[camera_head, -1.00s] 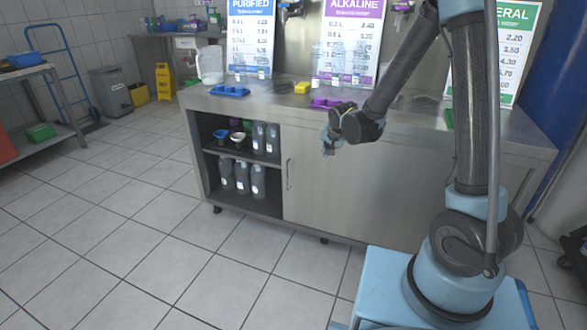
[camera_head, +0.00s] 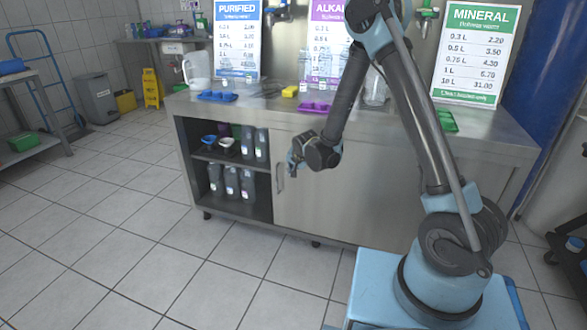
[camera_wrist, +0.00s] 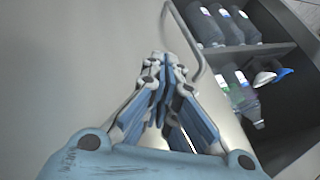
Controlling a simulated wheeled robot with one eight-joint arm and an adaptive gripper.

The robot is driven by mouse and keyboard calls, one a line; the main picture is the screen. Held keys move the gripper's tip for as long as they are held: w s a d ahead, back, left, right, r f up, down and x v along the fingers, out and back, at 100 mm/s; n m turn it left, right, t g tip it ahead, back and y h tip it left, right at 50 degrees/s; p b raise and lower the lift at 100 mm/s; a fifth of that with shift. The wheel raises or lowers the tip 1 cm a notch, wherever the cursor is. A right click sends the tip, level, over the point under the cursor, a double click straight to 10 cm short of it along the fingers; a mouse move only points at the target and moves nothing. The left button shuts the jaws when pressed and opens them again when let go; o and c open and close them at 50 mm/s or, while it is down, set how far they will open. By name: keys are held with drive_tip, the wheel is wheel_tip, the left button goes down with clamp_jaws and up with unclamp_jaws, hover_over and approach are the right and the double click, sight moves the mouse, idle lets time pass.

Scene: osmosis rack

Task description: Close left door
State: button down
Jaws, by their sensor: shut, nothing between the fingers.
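A steel cabinet door panel (camera_head: 345,205) covers the middle of the counter front. The left compartment (camera_head: 262,205) stands open and shows its shelves. A curved handle (camera_head: 280,178) sits at the door's left edge, beside the opening. My gripper (camera_head: 293,168) is just right of the handle, in front of the door. In the wrist view my gripper (camera_wrist: 160,65) is shut and empty. Its fingertips are close beside the handle (camera_wrist: 188,42), on the side away from the opening. I cannot tell whether they touch it.
Dark bottles (camera_head: 231,182) and small bowls (camera_head: 226,143) stand on the open shelves. The tiled floor in front is clear.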

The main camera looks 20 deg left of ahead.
sight(282, 170)
drive_tip(key=shift+w+a+f, duration=0.55)
drive_tip(key=shift+a+f, duration=0.1)
drive_tip(key=shift+a, duration=0.3)
drive_tip(key=shift+w+a+f, duration=0.5)
drive_tip(key=shift+a+f, duration=0.1)
drive_tip(key=shift+a, duration=0.35)
drive_tip(key=shift+w+a+f, duration=0.55)
drive_tip(key=shift+a+f, duration=0.1)
drive_tip(key=shift+a, duration=0.3)
drive_tip(key=shift+a, duration=0.1)
